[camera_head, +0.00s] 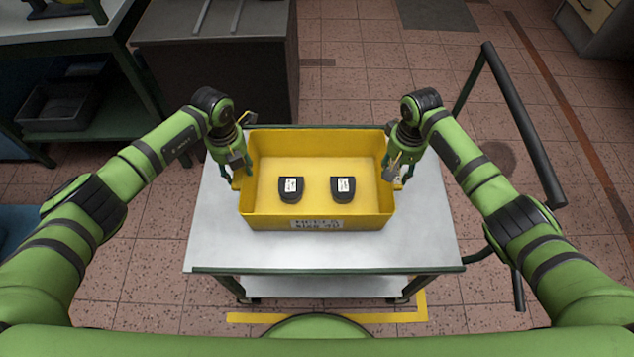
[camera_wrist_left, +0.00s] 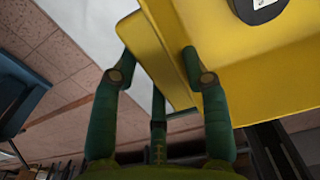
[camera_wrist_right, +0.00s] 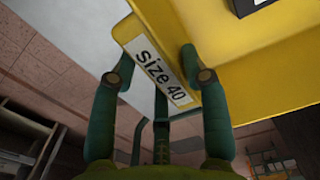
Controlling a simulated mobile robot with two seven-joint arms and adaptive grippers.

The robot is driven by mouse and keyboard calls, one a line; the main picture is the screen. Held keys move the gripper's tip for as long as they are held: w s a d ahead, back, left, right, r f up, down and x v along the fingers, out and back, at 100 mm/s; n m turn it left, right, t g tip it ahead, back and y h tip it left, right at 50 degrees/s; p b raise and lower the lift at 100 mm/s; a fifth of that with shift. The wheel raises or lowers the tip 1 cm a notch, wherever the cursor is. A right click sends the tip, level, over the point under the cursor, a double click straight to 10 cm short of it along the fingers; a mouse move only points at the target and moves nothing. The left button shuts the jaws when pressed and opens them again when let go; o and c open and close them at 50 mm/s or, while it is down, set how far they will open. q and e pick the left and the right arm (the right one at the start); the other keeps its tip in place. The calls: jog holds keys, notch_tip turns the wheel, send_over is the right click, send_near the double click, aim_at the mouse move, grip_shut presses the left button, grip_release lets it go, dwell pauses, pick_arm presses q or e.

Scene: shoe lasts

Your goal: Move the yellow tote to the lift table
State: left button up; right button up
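The yellow tote (camera_head: 259,203) stands upright on a grey-topped wheeled cart. Two dark heel-shaped pieces (camera_head: 291,199) (camera_head: 343,199) with white labels lie in it. My left gripper (camera_head: 236,182) is at the tote's left end; in the left wrist view (camera_wrist_left: 158,55) its fingers straddle the end wall, apparently with small gaps. My right gripper (camera_head: 398,183) is at the right end; in the right wrist view (camera_wrist_right: 158,55) its fingers straddle the wall bearing a "size 40" label, also apparently open. Exact finger contact is hard to tell. I cannot make out a lift table for certain.
The cart (camera_head: 430,235) has free top around the tote and a dark handle (camera_head: 515,95) at right. A dark-sided bench (camera_head: 215,75) stands behind, left. A shelf with a grey bin (camera_head: 58,108) is far left. Yellow floor marking (camera_head: 270,318) lies in front.

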pick_arm(q)
jog(key=shift+r, duration=0.1)
grip_shut()
pick_arm(e)
jog(key=shift+r, duration=0.1)
grip_shut()
